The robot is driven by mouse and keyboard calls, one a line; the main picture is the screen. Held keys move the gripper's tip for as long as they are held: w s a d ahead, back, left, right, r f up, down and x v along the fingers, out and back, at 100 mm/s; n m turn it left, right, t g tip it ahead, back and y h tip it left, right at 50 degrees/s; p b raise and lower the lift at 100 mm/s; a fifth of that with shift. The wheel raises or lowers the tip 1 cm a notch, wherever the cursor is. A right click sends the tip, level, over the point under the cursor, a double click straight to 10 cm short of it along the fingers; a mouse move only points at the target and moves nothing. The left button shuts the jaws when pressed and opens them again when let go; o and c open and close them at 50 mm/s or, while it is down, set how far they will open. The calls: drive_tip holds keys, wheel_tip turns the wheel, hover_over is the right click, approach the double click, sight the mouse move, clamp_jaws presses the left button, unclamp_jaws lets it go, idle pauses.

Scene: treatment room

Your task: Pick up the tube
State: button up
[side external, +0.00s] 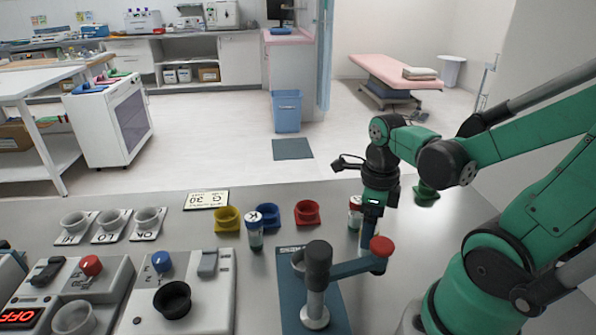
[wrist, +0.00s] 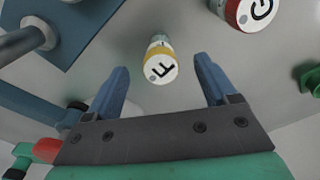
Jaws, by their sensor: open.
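In the wrist view, a small tube (wrist: 160,60) with a white cap marked F and a yellow band stands between and just ahead of my gripper's (wrist: 162,66) two blue fingers. The fingers are apart, with a gap on each side of the tube. A second tube (wrist: 257,13) with a red band, marked G, is at the upper right. In the side view, a red-banded tube (side external: 355,212) stands beside my gripper, and a blue-capped tube (side external: 255,232) marked K stands farther left. My fingertips are largely hidden there.
A blue-based lever fixture (side external: 316,300) with a red knob (side external: 381,246) stands in front of my gripper. Yellow (side external: 228,219), blue (side external: 267,215), red (side external: 307,213) and green (side external: 426,193) cups sit on the bench. Button boxes (side external: 182,295) occupy the left front.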

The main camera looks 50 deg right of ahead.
drive_tip(key=shift+f, duration=1.2)
clamp_jaws()
